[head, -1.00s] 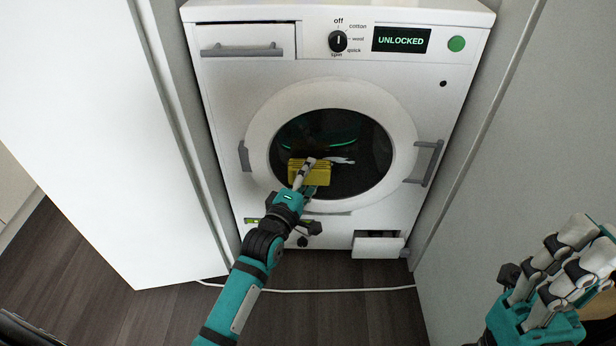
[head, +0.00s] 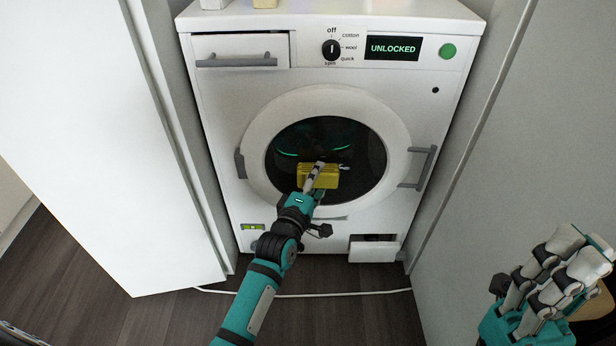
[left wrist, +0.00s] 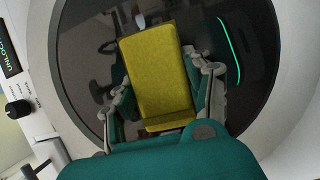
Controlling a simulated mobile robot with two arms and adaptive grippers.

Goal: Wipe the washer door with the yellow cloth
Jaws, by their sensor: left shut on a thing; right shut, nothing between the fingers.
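The washer (head: 215,130) stands in the middle with its round door (head: 400,135) closed and dark glass in the centre. My left gripper (head: 316,182) is shut on the yellow cloth (head: 326,178), a flat block-like piece held in front of the lower middle of the glass. The cloth also shows in the left wrist view (left wrist: 155,75), between the fingers and over the glass; I cannot tell whether it touches. My right gripper (head: 572,262) is shut and empty at the lower right, away from the washer.
A grey door handle (head: 423,167) sticks out on the right of the washer. White panels stand at the left (head: 90,130) and right (head: 490,190). A small flap (head: 374,250) hangs open at the lower right. A white cable (head: 340,294) crosses the dark floor.

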